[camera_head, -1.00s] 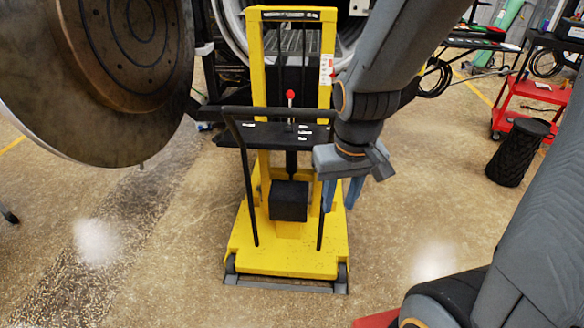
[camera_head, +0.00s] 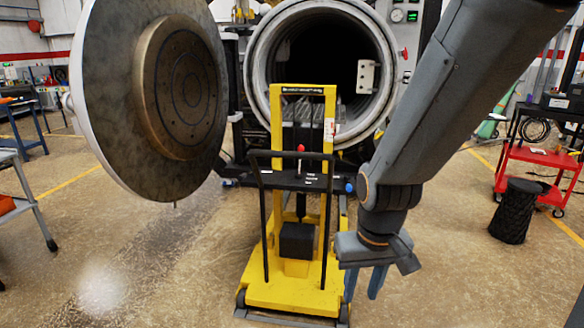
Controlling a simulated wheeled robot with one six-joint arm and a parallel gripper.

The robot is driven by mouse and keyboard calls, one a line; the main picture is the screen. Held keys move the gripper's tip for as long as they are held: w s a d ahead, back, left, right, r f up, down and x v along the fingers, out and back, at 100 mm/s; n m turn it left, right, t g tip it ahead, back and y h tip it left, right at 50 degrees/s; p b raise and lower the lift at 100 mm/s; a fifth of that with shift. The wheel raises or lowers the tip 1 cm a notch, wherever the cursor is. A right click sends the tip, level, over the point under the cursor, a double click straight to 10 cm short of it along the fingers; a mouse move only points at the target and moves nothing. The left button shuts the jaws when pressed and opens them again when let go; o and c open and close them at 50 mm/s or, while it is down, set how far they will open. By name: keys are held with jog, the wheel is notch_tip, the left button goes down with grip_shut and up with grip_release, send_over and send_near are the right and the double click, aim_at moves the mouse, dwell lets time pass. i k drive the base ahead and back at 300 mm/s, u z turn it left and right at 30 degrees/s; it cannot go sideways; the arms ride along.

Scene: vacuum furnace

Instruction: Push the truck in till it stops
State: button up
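The yellow truck (camera_head: 285,292) stands on the floor in the middle of the view, upright, with a tall mast and a black push handle (camera_head: 290,154). Its mast is in front of the open round furnace chamber (camera_head: 300,45). The gap between truck and furnace is hidden by the mast. My gripper (camera_head: 364,284) hangs to the right of the truck, fingers pointing down. Its two blue-grey fingers show a gap with nothing between them. It appears beside the truck's right side; I cannot tell whether it touches.
The big round furnace door (camera_head: 120,110) is swung open at the left. A red cart (camera_head: 540,170) and a black bin (camera_head: 517,210) stand at the right. A table (camera_head: 25,185) is at the left edge. Floor in front of the truck is clear.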

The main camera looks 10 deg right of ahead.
aim_at(290, 276)
jog(key=u, duration=0.25)
jog(key=i, duration=1.05)
jog(key=z, duration=0.2)
